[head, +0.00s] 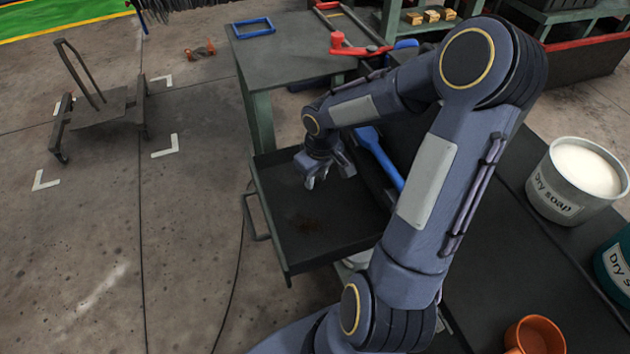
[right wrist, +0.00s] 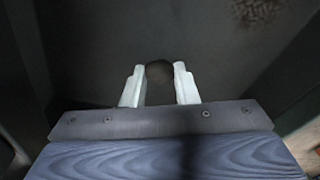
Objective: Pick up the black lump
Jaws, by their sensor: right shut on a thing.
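The black lump (right wrist: 160,73) shows in the right wrist view as a dark rounded shape between the two pale fingers of my right gripper (right wrist: 159,88). The fingers are shut on it, one on each side. In the head view my right gripper (head: 325,177) is over the far part of an open dark drawer (head: 318,240), pointing down. The lump cannot be made out in the head view. My left gripper is not in view.
A green-legged bench (head: 290,50) with a blue frame (head: 254,27) stands behind the drawer. A blue-handled tool (head: 380,155) lies close right of the gripper. A dry soap tub (head: 575,180) and orange cup (head: 535,336) stand on the right.

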